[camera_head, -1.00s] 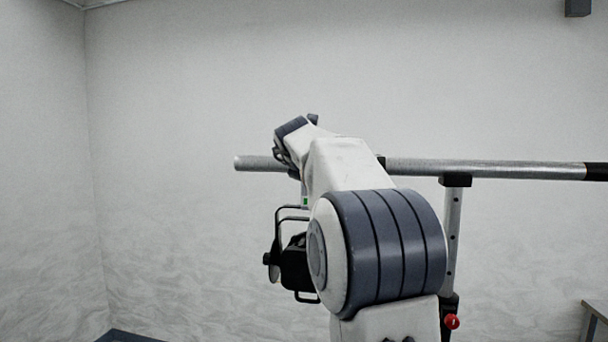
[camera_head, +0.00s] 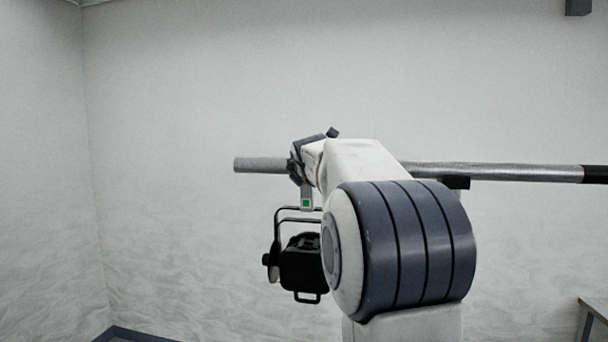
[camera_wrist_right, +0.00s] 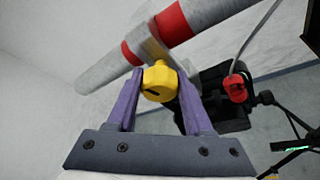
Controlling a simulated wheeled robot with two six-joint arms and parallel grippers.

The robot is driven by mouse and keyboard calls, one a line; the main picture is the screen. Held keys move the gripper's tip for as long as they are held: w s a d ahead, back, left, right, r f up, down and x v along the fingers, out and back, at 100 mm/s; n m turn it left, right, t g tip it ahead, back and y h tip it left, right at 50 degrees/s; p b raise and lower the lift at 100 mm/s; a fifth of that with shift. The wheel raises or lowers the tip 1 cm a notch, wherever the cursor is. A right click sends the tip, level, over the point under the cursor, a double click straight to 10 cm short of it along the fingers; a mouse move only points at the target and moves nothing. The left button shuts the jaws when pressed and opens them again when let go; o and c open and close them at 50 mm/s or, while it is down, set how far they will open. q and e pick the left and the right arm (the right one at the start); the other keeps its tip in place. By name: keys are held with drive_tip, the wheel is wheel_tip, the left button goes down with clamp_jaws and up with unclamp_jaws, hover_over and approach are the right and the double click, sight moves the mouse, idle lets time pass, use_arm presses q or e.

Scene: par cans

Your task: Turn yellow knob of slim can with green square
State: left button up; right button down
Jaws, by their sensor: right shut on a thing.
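The black can (camera_head: 302,268) hangs under the horizontal metal bar (camera_head: 262,165), with a small green square (camera_head: 306,203) on the tag of its clamp. In the right wrist view a yellow knob (camera_wrist_right: 159,81) sits between the purple fingers of my right gripper (camera_wrist_right: 158,88), which is shut on it. The bar (camera_wrist_right: 206,14) with its red bands and the dark can body (camera_wrist_right: 222,95) show behind the knob there. In the head view my right arm hides the knob and most of the gripper. My left gripper is not in view.
The bar runs on to the right, partly behind my right arm. A red knob (camera_wrist_right: 236,88) sits on the can in the wrist view. A table corner (camera_head: 594,312) stands at the lower right. The space left of the can is clear.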

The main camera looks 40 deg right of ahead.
drive_tip(key=shift+f, duration=0.2)
drive_tip(key=shift+c, duration=1.4)
unclamp_jaws()
drive_tip(key=shift+r, duration=0.1)
drive_tip(key=shift+s+a+r, duration=0.15)
drive_tip(key=shift+s+a, duration=0.05)
drive_tip(key=b+v, duration=0.1)
drive_tip(key=v, duration=0.8)
drive_tip(key=shift+s+a+b, duration=0.2)
drive_tip(key=shift+s+b, duration=0.1)
drive_tip(key=shift+s, duration=0.05)
